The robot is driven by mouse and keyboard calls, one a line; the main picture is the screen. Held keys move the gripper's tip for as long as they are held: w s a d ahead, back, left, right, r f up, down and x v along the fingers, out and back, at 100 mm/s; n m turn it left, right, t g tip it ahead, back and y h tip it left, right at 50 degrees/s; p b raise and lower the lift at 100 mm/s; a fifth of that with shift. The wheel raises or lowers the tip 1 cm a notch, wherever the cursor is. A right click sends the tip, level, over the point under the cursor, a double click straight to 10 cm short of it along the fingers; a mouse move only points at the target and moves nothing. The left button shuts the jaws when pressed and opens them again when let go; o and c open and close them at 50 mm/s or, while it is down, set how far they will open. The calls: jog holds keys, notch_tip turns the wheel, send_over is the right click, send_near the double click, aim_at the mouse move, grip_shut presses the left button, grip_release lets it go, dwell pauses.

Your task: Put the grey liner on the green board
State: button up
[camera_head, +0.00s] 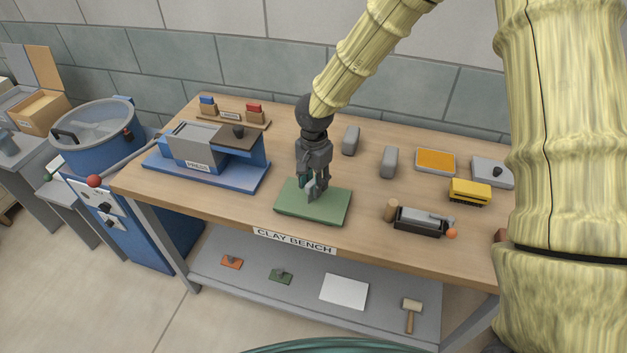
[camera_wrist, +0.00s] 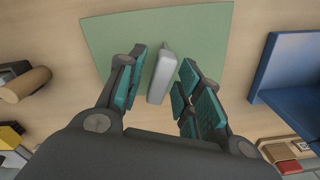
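The green board (camera_head: 330,205) lies flat at the front middle of the bench. It also shows in the wrist view (camera_wrist: 110,40). The light grey liner (camera_wrist: 161,79) stands on the board in the wrist view, a narrow upright piece. In the head view my gripper mostly hides it. My gripper (camera_head: 314,188) points down over the board. In the wrist view its teal-padded fingers (camera_wrist: 162,76) are open on either side of the liner, with a visible gap at both sides.
The blue press (camera_head: 205,155) stands left of the board. Two grey blocks (camera_head: 350,140) (camera_head: 388,162) lie behind and to the right. A dark tray with a grey piece (camera_head: 420,222) and a wooden cylinder (camera_head: 391,210) are right of the board. A yellow block (camera_head: 469,191) lies farther right.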

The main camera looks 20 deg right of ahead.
aim_at(314, 182)
jog(key=shift+r, duration=0.1)
notch_tip(314, 182, up, 12)
jog(key=b, duration=0.2)
jog(key=shift+b, duration=0.4)
dwell(0.4)
